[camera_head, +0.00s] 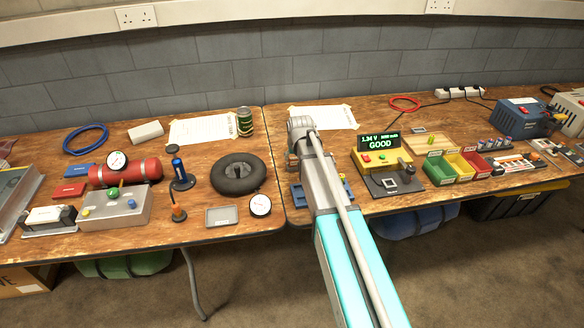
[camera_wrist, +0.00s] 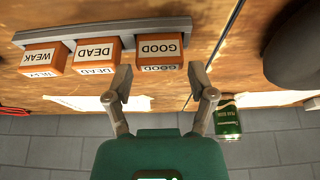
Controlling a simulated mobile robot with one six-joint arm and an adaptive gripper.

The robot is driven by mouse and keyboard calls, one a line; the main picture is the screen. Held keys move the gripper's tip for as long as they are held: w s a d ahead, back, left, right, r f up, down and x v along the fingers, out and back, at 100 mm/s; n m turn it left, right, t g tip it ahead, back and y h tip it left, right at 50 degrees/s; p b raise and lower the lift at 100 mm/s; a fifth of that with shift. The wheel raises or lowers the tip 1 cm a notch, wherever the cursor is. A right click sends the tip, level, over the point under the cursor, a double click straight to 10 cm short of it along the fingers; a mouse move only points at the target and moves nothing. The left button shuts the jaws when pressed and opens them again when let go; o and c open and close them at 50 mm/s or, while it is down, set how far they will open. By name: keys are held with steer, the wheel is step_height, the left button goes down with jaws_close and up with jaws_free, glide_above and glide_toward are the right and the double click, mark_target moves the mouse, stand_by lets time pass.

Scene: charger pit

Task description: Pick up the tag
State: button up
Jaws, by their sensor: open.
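In the wrist view three orange blocks with white labels stand in a row along a grey rack (camera_wrist: 100,30). They read WEAK (camera_wrist: 44,60), DEAD (camera_wrist: 97,53) and GOOD (camera_wrist: 160,48). I cannot tell for certain which piece is the tag; the GOOD block lies nearest my gripper. My gripper (camera_wrist: 160,80) is open, its two fingers one on each side of the GOOD block's near end. Nothing is visibly clamped. In the head view my arm hides most of the blocks and the gripper.
A green can (camera_wrist: 229,122) and a black rubber ring (camera_wrist: 296,50) stand right of my gripper in the wrist view. In the head view a yellow tester (camera_head: 385,160) reading GOOD stands right of my arm, and a round dial (camera_head: 260,205) left of it.

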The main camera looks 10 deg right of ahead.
steer(key=shift+b+x, duration=0.65)
steer(key=shift+x, duration=0.4)
steer(key=c, duration=0.5)
